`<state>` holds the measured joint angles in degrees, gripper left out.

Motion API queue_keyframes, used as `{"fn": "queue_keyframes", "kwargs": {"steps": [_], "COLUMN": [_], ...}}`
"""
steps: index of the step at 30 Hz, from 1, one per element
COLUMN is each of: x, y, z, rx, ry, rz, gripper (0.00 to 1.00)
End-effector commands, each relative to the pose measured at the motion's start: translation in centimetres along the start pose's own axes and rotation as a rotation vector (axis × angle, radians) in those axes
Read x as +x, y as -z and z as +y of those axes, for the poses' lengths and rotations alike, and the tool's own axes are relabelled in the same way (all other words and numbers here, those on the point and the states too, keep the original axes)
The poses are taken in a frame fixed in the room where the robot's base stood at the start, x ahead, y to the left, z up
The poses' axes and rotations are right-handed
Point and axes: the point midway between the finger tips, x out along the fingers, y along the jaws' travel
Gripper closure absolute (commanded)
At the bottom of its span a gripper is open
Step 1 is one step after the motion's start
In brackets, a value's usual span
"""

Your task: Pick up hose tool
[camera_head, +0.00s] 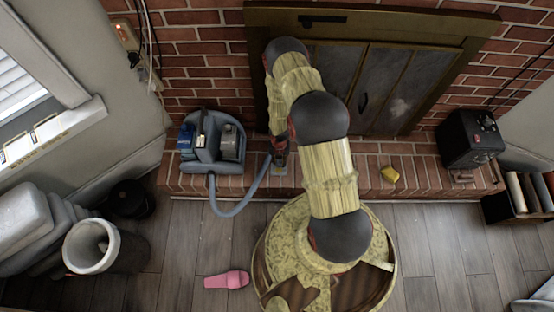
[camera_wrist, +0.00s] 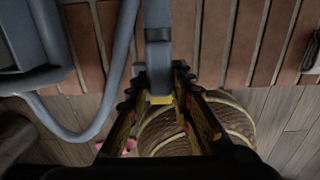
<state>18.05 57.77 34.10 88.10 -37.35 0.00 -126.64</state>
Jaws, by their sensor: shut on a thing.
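The hose tool (camera_wrist: 157,52) is a grey-blue wand with a darker band, seen in the wrist view running down from the top edge to between my fingertips. My gripper (camera_wrist: 160,88) is shut on its lower end, with one finger on each side. In the head view my gripper (camera_head: 279,151) is low over the brick hearth, and the tool is mostly hidden there. The grey-blue hose (camera_head: 245,203) loops from that spot to the blue-grey cleaning machine (camera_head: 211,142) on the hearth. I cannot tell whether the tool touches the bricks.
A yellow object (camera_head: 390,174) lies on the hearth (camera_head: 425,178), with a black box-like device (camera_head: 470,138) to its right. The fireplace (camera_head: 375,85) stands behind. A pink item (camera_head: 227,280) lies on the wooden floor. A bin (camera_head: 92,246) stands at the left.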

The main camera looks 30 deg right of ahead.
Motion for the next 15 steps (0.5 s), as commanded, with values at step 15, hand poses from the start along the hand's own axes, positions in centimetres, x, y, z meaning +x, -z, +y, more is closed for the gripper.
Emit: {"fn": "queue_keyframes", "kwargs": {"steps": [15], "x": [-4.0], "y": [5.2], "z": [-3.1], "rx": [0.0], "ry": [0.0], "rz": [-0.002], "gripper": [1.0]}}
